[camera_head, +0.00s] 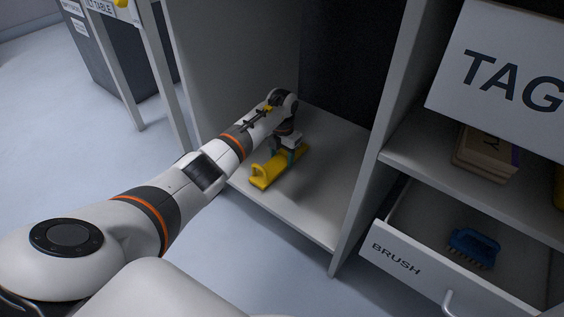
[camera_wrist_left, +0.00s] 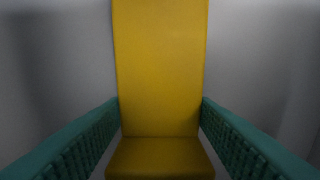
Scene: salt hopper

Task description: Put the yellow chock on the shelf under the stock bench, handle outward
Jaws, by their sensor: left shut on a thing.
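The yellow chock (camera_head: 267,175) is at the floor of an open grey compartment (camera_head: 308,211), near its front edge. Its looped handle end points toward the front left, out of the compartment. My left gripper (camera_head: 291,156) reaches into the compartment from above and is shut on the chock toward its far end. In the left wrist view the chock (camera_wrist_left: 160,75) fills the middle, between the two green ribbed fingers (camera_wrist_left: 160,125). Whether the chock rests fully on the compartment floor I cannot tell. My right gripper is not in view.
An upright divider (camera_head: 372,150) stands right of the compartment. Beyond it is an open drawer (camera_head: 398,257) marked BRUSH holding a blue brush (camera_head: 473,247). A dark bin (camera_head: 100,60) stands at upper left.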

